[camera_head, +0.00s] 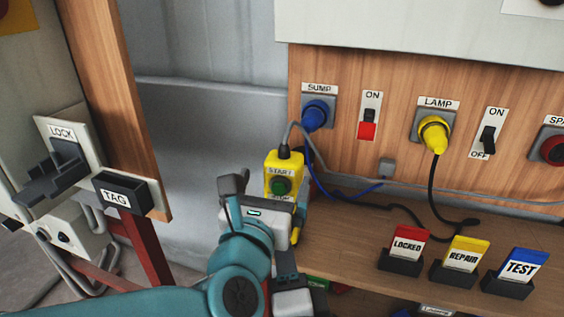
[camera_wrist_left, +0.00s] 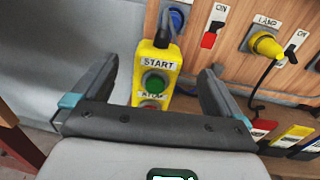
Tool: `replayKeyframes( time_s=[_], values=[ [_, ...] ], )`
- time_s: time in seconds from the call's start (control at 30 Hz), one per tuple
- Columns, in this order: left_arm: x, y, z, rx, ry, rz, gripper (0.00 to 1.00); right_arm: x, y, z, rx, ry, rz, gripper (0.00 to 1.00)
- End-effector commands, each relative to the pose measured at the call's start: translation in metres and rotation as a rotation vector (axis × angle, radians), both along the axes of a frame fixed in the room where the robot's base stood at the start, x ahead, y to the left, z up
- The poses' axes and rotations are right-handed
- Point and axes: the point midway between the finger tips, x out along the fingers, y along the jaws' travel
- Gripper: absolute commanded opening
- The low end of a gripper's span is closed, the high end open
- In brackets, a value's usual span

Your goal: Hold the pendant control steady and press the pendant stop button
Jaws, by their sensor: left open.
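The yellow pendant control (camera_head: 284,161) hangs upright from a grey cable in front of the wood panel. It has a green START button (camera_head: 281,186); its lower part is mostly hidden behind my gripper in the head view. In the left wrist view the pendant (camera_wrist_left: 167,58) stands between the finger tips, with the green button above a red stop button (camera_wrist_left: 152,104). The stop button's lower edge is cut off by my gripper body. My left gripper (camera_wrist_left: 161,80) is open, one finger on each side of the pendant, with visible gaps. My right gripper is not in view.
The panel carries a blue SUMP plug (camera_head: 316,113), a yellow LAMP plug (camera_head: 434,134) and switches. LOCKED (camera_head: 408,242), REPAIR (camera_head: 464,253) and TEST (camera_head: 522,266) cards stand on the wooden shelf. A LOCK lever (camera_head: 62,165) and black TAG holder (camera_head: 124,193) are at left.

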Motion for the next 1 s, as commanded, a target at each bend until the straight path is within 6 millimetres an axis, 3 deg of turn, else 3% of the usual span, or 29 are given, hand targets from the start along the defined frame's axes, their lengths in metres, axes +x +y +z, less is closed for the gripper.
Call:
replayKeyframes(
  time_s=[0.2,0.4,0.83,0.87,1.0],
  values=[
    [0.047,-0.01,-0.001,0.002,0.002,0.001,1.0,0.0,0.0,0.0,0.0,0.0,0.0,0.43],
    [0.075,-0.017,0.0,0.002,0.0,0.0,1.0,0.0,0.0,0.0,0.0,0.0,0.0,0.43],
    [0.086,-0.019,0.0,0.002,0.001,-0.001,1.0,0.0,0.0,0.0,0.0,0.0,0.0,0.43],
    [0.086,-0.019,0.0,0.002,0.001,-0.001,0.94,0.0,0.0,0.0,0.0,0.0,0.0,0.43],
    [0.085,-0.019,0.0,0.002,0.0,-0.001,0.48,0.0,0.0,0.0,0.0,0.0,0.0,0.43]
  ],
)
